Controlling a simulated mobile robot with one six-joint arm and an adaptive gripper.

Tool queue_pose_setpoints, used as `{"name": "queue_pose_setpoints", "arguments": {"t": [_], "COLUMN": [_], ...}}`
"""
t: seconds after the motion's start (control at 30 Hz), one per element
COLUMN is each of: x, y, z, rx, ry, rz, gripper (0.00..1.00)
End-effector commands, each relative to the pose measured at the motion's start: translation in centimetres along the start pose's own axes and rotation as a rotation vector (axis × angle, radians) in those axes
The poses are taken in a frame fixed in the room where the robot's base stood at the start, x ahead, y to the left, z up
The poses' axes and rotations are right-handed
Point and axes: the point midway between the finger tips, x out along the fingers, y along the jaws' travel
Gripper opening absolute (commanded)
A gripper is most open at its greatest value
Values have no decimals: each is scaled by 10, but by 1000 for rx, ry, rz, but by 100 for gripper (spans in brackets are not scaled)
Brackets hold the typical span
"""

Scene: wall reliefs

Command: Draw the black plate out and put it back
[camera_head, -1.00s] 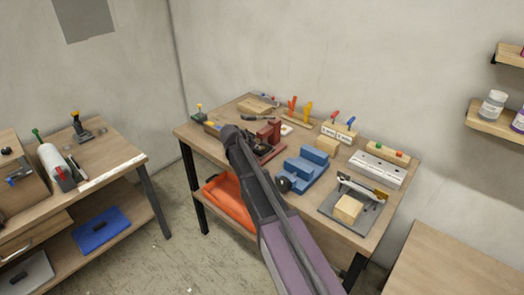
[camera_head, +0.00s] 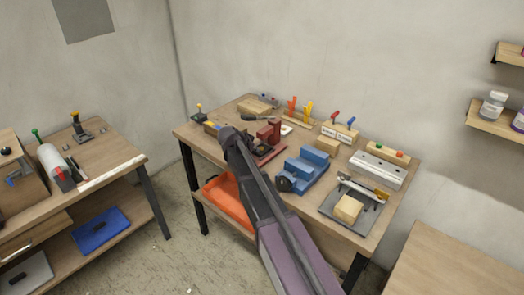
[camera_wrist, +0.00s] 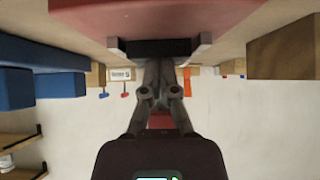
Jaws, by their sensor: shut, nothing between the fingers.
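A dark red device (camera_head: 270,134) with an upright part stands on the workbench, left of the middle. In the wrist view its wide red base (camera_wrist: 155,14) is at the top. A black plate (camera_wrist: 155,48) shows edge-on below this red part, between two small grey blocks. My gripper (camera_wrist: 161,66) is shut and empty, its fingertips close in front of the plate. I cannot tell whether they touch it.
A blue stepped block (camera_head: 304,170) stands right of the red device. A grey plate with a wooden block (camera_head: 348,209) lies at the right front. An orange tray (camera_head: 228,203) sits on the shelf below.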

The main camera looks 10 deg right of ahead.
Motion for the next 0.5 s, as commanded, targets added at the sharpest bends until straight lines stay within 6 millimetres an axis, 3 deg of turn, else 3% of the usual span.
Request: {"name": "queue_pose_setpoints", "arguments": {"t": [0.5], "x": [-8], "y": [0], "z": [8], "rx": [1], "ry": [0], "rz": [-1], "gripper": [0]}}
